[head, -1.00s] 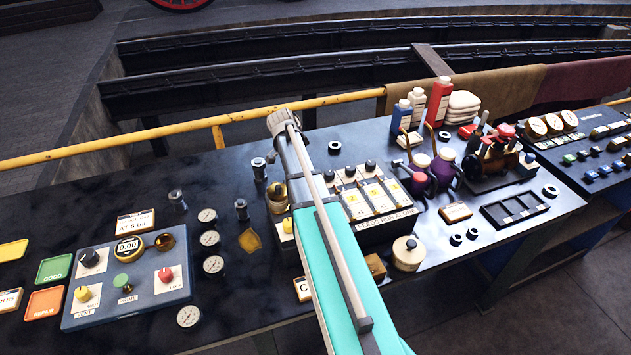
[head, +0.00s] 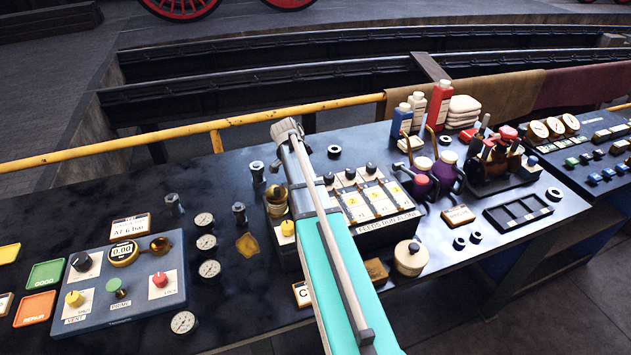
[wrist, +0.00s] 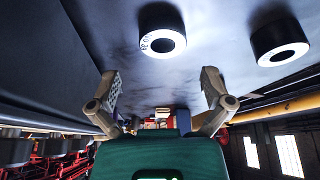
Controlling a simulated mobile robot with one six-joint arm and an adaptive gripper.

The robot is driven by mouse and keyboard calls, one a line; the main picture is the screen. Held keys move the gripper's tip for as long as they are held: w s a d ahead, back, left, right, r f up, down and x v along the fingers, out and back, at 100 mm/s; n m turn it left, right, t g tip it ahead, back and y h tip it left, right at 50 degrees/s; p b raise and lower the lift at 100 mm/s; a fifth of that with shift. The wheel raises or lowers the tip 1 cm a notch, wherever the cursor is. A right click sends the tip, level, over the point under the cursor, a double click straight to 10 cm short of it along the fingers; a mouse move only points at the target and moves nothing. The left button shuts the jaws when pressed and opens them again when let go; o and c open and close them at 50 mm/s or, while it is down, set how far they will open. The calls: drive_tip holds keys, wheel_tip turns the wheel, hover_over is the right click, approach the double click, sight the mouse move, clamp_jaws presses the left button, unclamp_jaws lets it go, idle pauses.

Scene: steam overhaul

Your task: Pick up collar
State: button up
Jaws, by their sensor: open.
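In the wrist view my gripper (wrist: 159,78) is open, its two pale fingers spread wide with nothing between them. Two dark ring-shaped collars show beyond the fingers, one near the top middle (wrist: 163,42) with small marks on its pale face, the other at the upper right (wrist: 279,46). In the head view, small black rings lie on the bench: one behind the feeds box (head: 334,151), a pair at the front right (head: 459,243) (head: 475,238), and one near the right end (head: 554,194). I cannot tell which of these the wrist view shows.
The feeds box (head: 384,222), a lidded cream pot (head: 411,258) and a dark slotted tray (head: 518,211) stand on the bench. A control panel (head: 121,294) and round gauges (head: 207,243) are on the left. A yellow rail (head: 160,139) runs behind.

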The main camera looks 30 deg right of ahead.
drive_tip(key=shift+b+x, duration=2.25)
drive_tip(key=shift+x, duration=0.3)
drive_tip(key=shift+c, duration=0.3)
drive_tip(key=c, duration=1.2)
drive_tip(key=shift+r, duration=0.25)
wheel_tip(320, 180, up, 2)
drive_tip(key=p, duration=0.2)
drive_tip(key=shift+r+p, duration=0.1)
drive_tip(key=shift+p, duration=0.25)
drive_tip(key=shift+w+a+r+p, duration=0.15)
drive_tip(key=shift+a+r+p, duration=1.6)
drive_tip(key=shift+a, duration=0.6)
drive_tip(key=shift+w+a+r+p, duration=0.2)
drive_tip(key=shift+a+r+p, duration=1.55)
drive_tip(key=shift+a, duration=0.55)
drive_tip(key=shift+w+a+r+p, duration=0.15)
drive_tip(key=shift+a+r+p, duration=1.55)
drive_tip(key=shift+a, duration=0.65)
